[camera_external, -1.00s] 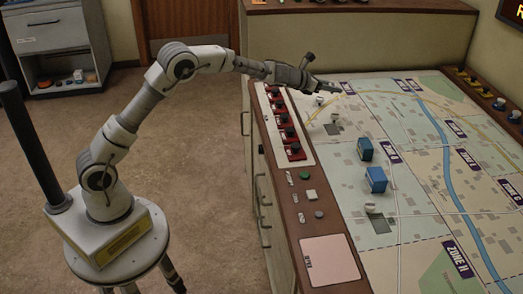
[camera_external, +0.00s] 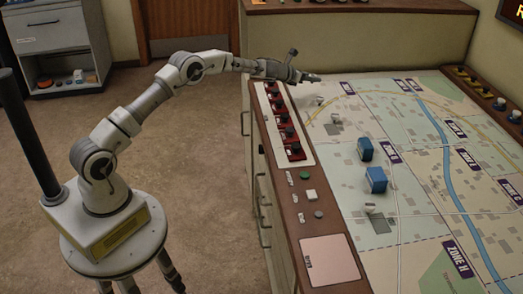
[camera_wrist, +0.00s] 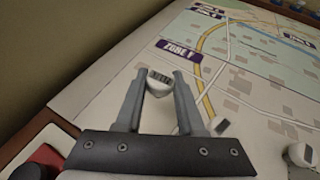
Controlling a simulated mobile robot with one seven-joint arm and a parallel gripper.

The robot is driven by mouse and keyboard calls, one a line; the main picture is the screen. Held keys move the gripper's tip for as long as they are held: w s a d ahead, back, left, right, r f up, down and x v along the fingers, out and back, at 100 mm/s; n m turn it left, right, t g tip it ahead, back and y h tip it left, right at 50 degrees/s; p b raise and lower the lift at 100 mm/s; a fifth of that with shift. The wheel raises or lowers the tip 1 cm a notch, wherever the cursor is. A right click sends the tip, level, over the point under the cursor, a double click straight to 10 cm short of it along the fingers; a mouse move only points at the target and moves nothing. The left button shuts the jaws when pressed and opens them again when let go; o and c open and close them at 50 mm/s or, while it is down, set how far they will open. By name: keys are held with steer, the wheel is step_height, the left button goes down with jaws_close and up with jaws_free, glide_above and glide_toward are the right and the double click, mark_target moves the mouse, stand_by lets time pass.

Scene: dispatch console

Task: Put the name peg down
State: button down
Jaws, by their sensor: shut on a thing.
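The name peg (camera_wrist: 158,82), a small white piece with a dark lettered label, sits between the fingertips of my gripper (camera_wrist: 159,80) in the wrist view. The fingers are shut on it. Behind it lies the pale corner of the map (camera_wrist: 110,95), left of the purple ZONE F label (camera_wrist: 181,49). In the external view my gripper (camera_external: 312,78) is at the map's far left corner, above the console edge. The peg is too small to make out there, and I cannot tell whether it touches the map.
Two other white pegs (camera_wrist: 220,125) (camera_wrist: 300,155) stand to the right in the wrist view. Two blue blocks (camera_external: 365,149) (camera_external: 376,180) and another white peg (camera_external: 370,207) are on the map. Red switches (camera_external: 290,133) line the console's left edge. A wall rises behind.

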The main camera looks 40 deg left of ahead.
mark_target(310, 93)
steer(key=shift+w+a+f, duration=0.3)
steer(key=shift+f+b, duration=1.1)
steer(key=shift+f, duration=0.85)
steer(key=shift+f+b, duration=0.25)
steer(key=shift+b, duration=0.05)
steer(key=c, duration=0.5)
jaws_free()
steer(key=shift+r, duration=0.1)
steer(key=shift+r+p, duration=0.25)
steer(key=shift+p, duration=0.2)
steer(key=shift+s+f+b, duration=0.15)
steer(key=shift+s+b, duration=0.05)
steer(key=shift+b, duration=0.3)
steer(key=shift+s+a+b, duration=0.1)
steer(key=shift+s+b, duration=0.2)
steer(key=shift+b, duration=0.05)
steer(key=b+v, duration=0.1)
steer(key=v, duration=0.2)
steer(key=b+v, duration=0.1)
steer(key=v, duration=0.3)
steer(key=b+v, duration=0.1)
steer(key=v, duration=0.3)
steer(key=shift+a+r+b, duration=0.1)
steer(key=shift+r+b, duration=0.2)
steer(key=shift+b, duration=0.05)
